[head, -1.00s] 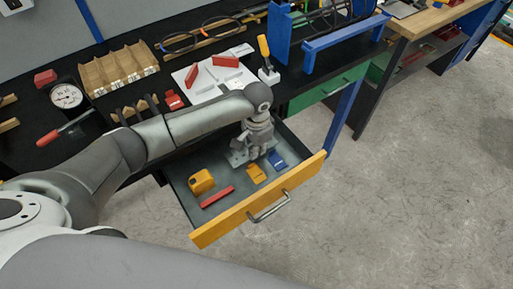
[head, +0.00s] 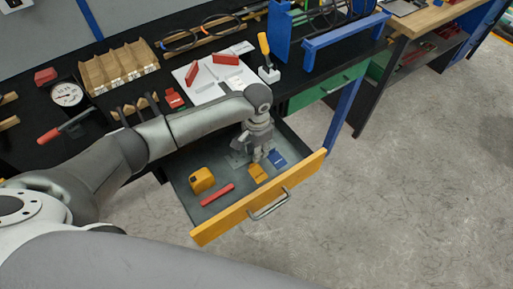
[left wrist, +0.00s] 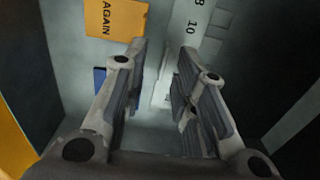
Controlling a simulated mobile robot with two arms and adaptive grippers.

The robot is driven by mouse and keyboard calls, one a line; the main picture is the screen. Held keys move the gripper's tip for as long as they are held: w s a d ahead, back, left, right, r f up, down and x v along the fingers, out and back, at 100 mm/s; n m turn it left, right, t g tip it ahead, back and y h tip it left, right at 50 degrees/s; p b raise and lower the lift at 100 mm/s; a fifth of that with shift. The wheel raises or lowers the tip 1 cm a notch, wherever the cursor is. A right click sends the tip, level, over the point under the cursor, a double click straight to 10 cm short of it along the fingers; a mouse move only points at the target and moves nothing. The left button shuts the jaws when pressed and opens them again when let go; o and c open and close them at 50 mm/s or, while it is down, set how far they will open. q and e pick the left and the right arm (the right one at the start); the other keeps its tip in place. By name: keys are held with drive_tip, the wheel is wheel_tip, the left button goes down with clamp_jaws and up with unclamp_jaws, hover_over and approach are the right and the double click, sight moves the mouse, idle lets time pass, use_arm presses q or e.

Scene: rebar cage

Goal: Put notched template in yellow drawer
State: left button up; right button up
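The yellow drawer (head: 222,224) is pulled out from under the black bench. The notched template, a pale grey plate with numbers on it (left wrist: 192,28), is inside the drawer and appears to rest on its floor. In the head view the template (head: 236,160) shows partly beside my gripper. My left gripper (head: 256,158) is down inside the drawer. In the left wrist view its fingers (left wrist: 158,92) are apart, with the plate's near part seen between and beyond them. My right gripper is out of view.
The drawer also holds a yellow tape measure (head: 202,180), a red bar (head: 217,195), a yellow tag (head: 258,172) and a blue tag (head: 277,158). The drawer's handle (head: 270,206) faces open floor. A green drawer (head: 328,88) is shut to the right.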

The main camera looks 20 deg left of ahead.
use_arm(q)
wheel_tip(320, 180, up, 13)
idle(0.7)
drive_tip(key=shift+s+d, duration=0.1)
